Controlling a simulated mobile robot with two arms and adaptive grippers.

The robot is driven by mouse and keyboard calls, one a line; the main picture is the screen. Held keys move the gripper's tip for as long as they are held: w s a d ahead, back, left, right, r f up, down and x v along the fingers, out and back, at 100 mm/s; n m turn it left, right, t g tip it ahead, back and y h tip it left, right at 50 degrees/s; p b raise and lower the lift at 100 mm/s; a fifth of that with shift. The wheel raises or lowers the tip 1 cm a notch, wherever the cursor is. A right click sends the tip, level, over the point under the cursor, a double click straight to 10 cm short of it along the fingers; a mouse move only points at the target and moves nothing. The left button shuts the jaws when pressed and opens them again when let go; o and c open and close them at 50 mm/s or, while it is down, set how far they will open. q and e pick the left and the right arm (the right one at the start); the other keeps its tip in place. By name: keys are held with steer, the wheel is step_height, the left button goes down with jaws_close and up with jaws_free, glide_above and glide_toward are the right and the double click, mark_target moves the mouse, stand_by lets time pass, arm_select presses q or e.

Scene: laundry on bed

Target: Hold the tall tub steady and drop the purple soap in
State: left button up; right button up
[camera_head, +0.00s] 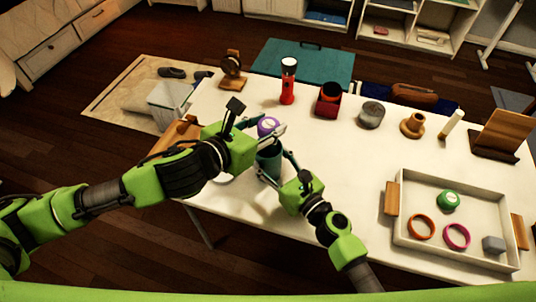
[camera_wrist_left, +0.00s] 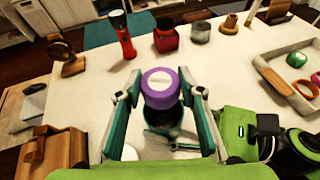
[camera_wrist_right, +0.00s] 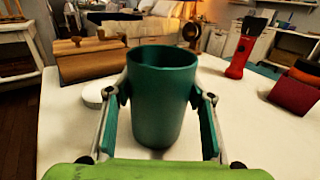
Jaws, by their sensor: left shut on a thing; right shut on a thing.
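The tall teal tub (camera_head: 268,162) stands upright near the table's front edge. My right gripper (camera_head: 274,168) is shut around it; in the right wrist view the tub (camera_wrist_right: 163,100) sits between both fingers, with its open mouth up. The purple soap (camera_head: 268,125), a short cylinder with a pale round patch on top, is in my left gripper (camera_head: 266,131). In the left wrist view the soap (camera_wrist_left: 160,88) is between the fingertips, over the tub's dark mouth (camera_wrist_left: 163,119). The soap does not show in the right wrist view.
A white tray (camera_head: 398,232) with wooden handles holds rings, a green object and a grey block at right. A red flashlight (camera_head: 288,85), red box (camera_head: 328,104) and grey jar (camera_head: 371,115) stand behind. A white disc (camera_wrist_right: 94,97) lies near the tub.

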mark_target(262, 136)
arm_select(q)
steer(key=shift+f, duration=1.35)
steer(key=o, duration=1.2)
steer(key=v, duration=0.7)
steer(key=shift+s+a, duration=0.15)
steer(key=shift+s, duration=0.05)
arm_select(e)
steer(key=o, duration=1.2)
